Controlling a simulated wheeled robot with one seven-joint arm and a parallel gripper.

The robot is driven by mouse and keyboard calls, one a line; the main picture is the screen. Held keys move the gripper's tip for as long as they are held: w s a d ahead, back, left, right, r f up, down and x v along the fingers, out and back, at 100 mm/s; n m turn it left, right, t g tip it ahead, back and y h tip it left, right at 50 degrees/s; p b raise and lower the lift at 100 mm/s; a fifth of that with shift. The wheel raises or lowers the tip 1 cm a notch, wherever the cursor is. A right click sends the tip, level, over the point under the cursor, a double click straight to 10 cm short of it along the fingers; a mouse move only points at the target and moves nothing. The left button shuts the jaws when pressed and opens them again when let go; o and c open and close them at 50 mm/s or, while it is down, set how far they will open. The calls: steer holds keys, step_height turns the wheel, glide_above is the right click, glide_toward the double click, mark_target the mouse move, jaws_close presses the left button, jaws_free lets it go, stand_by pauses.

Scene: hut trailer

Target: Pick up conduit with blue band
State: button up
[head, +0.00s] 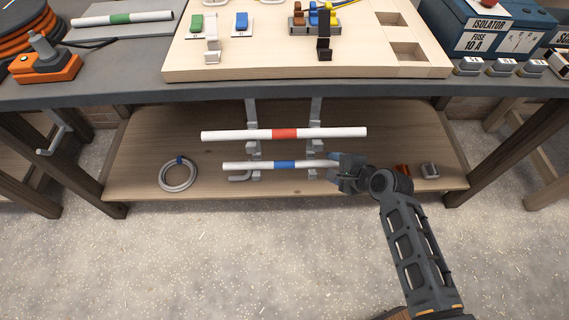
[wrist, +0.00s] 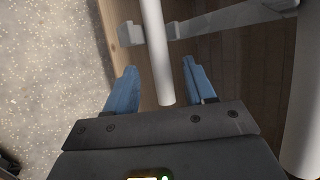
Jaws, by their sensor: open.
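The conduit with blue band (head: 255,166) is a white tube lying level on grey brackets below the bench top. My gripper (head: 340,170) is at its right end in the head view. In the wrist view, my gripper (wrist: 160,80) is open, with one blue finger on each side of a white conduit end (wrist: 153,45). No blue band shows in that view. Whether the fingers touch the tube cannot be told.
A white conduit with red band (head: 235,135) lies just behind, also on the brackets (head: 253,145). A coiled grey cable (head: 178,175) lies left on the wooden shelf (head: 135,150).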

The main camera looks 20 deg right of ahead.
steer(key=shift+x, duration=1.25)
steer(key=shift+c, duration=0.4)
jaws_close()
